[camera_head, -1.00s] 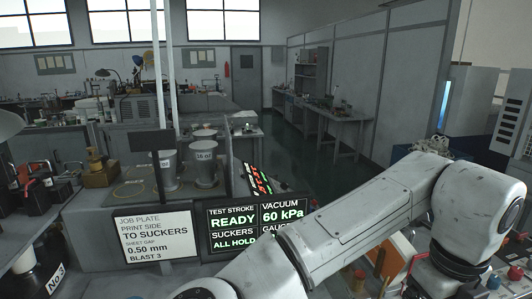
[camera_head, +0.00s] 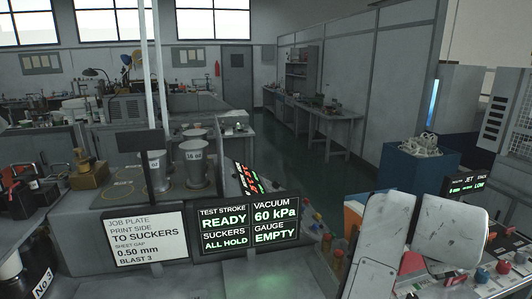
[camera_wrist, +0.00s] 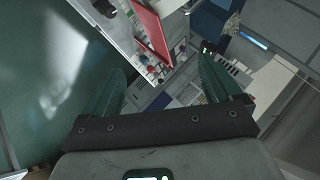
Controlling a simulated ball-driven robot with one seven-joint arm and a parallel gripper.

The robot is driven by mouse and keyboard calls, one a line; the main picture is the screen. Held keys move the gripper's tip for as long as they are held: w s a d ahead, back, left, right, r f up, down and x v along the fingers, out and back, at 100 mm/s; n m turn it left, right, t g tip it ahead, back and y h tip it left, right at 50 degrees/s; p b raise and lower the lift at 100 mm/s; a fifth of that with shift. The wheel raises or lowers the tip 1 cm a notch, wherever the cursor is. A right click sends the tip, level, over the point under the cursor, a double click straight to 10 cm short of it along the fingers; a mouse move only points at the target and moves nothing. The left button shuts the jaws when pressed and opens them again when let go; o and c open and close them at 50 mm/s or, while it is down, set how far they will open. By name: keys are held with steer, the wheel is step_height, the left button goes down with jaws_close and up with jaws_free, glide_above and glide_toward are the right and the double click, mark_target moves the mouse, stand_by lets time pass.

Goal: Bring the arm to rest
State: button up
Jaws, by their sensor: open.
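My arm shows as pale grey links at the lower right of the head view, folded close to my body. My gripper is outside the head view. In the wrist view my gripper (camera_wrist: 164,88) has its two green fingers spread wide apart, with nothing between them. Beyond the fingers are a white-edged bench and a red panel (camera_wrist: 150,27), some distance away. The display (camera_head: 249,224) in the head view reads READY, ALL HOLD, 60 kPa and gauge EMPTY.
A job plate sign (camera_head: 146,240) stands left of the display. Metal cups (camera_head: 194,165) stand behind it. A blue bin (camera_head: 418,168) holding pale items is at the right. A control panel with coloured knobs (camera_head: 503,267) lies at lower right. The aisle floor (camera_head: 310,175) is clear.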

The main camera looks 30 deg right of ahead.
steer(key=w+a+f+n+t+y, duration=0.35)
steer(key=a+f+n, duration=0.45)
steer(key=f+n, duration=0.45)
steer(key=s+a+f+n+g+y, duration=0.1)
steer(key=s+a+f+n+y, duration=0.2)
steer(key=a+f+n, duration=0.35)
steer(key=s+a+f+n+g+y, duration=0.1)
steer(key=s+a+f+n+y, duration=0.3)
steer(key=a+f, duration=0.4)
steer(key=s+f+g+h+b, duration=0.1)
steer(key=s+f+g+b, duration=0.1)
steer(key=s+f+b, duration=0.3)
steer(key=s+f+n+g+b, duration=0.1)
steer(key=s+f+b, duration=0.4)
steer(key=f, duration=0.5)
steer(key=shift+s+d+f+g+h, duration=0.3)
steer(key=shift+f+g+h, duration=0.1)
steer(key=shift+g, duration=0.35)
